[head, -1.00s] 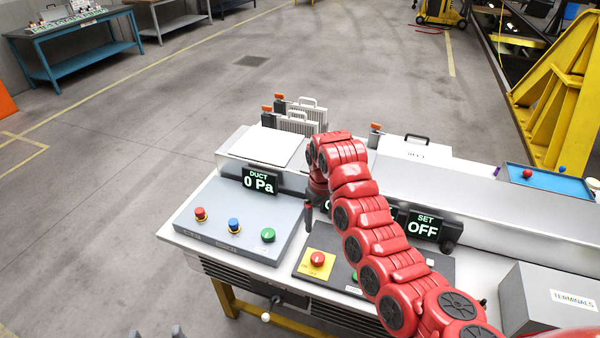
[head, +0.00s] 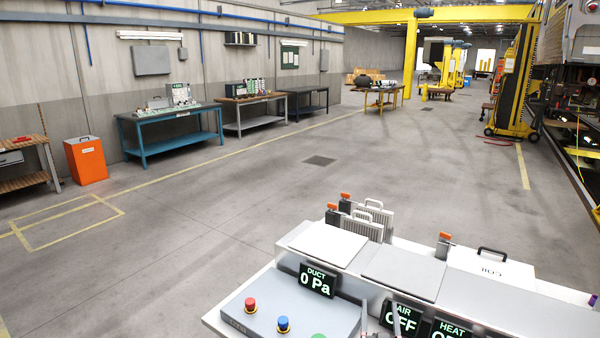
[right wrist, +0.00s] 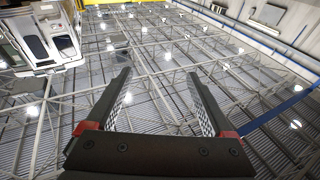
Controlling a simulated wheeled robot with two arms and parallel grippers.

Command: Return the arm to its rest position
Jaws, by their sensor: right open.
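My right gripper (head: 380,312) shows only as thin grey fingertips at the bottom edge of the head view, in front of the bench's displays. In the right wrist view my right gripper (right wrist: 157,76) is open and empty, its two dark fingers well apart. It points up towards the roof trusses, and nothing is between or near the fingers. The rest of my right arm is out of the head view. My left gripper is not in view.
The test bench is at bottom right, with a duct display (head: 317,280) reading 0 Pa, a red button (head: 250,304) and a white COIL panel (head: 490,267). A teal workbench (head: 172,130) and an orange bin (head: 86,160) stand along the wall. The middle floor is clear.

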